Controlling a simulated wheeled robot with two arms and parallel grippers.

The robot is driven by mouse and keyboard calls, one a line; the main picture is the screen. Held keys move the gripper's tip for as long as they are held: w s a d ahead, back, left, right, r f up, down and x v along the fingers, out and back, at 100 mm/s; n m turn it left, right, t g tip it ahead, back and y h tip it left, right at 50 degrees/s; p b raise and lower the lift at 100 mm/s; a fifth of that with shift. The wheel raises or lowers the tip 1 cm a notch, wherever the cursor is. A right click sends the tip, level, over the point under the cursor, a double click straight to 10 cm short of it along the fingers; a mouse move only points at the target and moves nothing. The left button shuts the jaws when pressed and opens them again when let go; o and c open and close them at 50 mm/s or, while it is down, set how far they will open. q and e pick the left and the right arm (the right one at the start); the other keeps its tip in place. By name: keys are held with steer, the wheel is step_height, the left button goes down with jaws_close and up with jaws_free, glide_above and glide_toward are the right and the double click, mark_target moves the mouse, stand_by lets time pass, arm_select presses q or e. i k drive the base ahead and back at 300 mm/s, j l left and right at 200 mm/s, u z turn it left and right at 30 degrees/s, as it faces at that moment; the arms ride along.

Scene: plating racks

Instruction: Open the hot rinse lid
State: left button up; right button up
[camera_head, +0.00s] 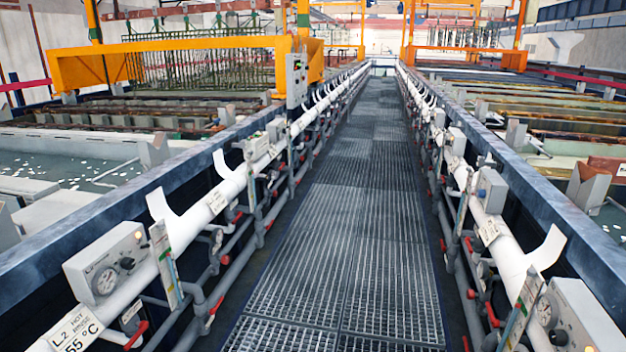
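A white sign (74,334) reading "L2 HOT RINSE 55 °C" hangs on the left pipe at the lower left, partly cut off by the frame edge. Above it is a grey control box (108,262) with a dial and a small lamp. A tank of greenish liquid with white floating bits (70,157) lies beyond the left rail. I cannot make out which part is the hot rinse lid. Neither of my grippers shows in the view.
A grated walkway (340,210) runs straight ahead and is clear. White pipes with red-handled valves and gauge boxes line both sides, below blue-grey rails (560,205). An orange gantry (180,48) with hanging racks spans the left tanks farther off.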

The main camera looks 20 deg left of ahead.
mark_target(33, 218)
steer(key=i+u, duration=0.45)
steer(key=i+l+u, duration=0.4)
steer(key=i, duration=0.2)
steer(key=j, duration=0.1)
